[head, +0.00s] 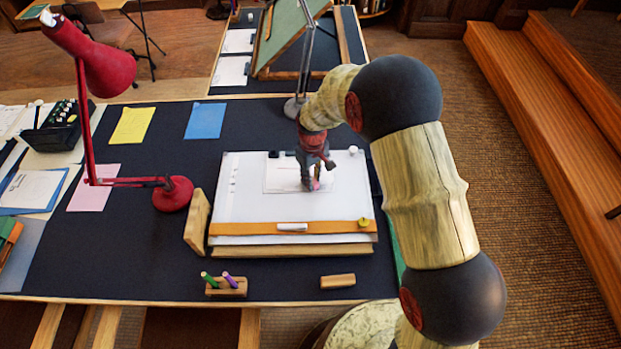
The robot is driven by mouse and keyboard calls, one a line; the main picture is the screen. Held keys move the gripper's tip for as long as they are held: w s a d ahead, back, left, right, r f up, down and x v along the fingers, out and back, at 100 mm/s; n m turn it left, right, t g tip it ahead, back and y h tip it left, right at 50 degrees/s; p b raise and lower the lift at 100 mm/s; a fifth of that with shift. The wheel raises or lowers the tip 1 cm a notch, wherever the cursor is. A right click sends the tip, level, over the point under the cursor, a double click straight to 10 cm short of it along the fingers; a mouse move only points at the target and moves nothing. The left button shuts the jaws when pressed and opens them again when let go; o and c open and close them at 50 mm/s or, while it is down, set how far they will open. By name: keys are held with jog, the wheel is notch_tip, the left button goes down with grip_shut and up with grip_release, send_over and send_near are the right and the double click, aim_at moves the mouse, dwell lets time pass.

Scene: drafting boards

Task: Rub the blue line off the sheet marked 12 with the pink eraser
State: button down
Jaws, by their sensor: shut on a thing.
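In the head view a sheet (279,182) lies on the white drafting board (245,207), with a faint line of writing or drawing near its middle. I cannot read a number on it, and no blue line can be made out. My gripper (312,184) points down over the right part of this sheet. It is shut on a small pink thing, the pink eraser (315,185), which is low at the sheet's surface. Whether it touches the paper is too small to tell. My gripper hides part of the sheet.
An orange straightedge (250,228) with a white piece (292,227) crosses the board's near edge. A red lamp (173,194) stands at the left. A wooden pen holder (226,287) and a wooden block (338,280) lie in front. Dark table is clear between lamp and front edge.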

notch_tip(320, 180, up, 2)
jog(key=shift+w+a+r, duration=0.1)
jog(key=shift+a, duration=0.05)
jog(key=shift+a+r+p, duration=0.1)
jog(key=shift+r+p, duration=0.25)
jog(key=shift+p, duration=0.15)
jog(key=shift+r+p, duration=0.5)
jog(key=shift+r, duration=0.25)
jog(key=shift+r+p, duration=1.15)
jog(key=shift+r, duration=0.65)
jog(key=shift+f, duration=0.1)
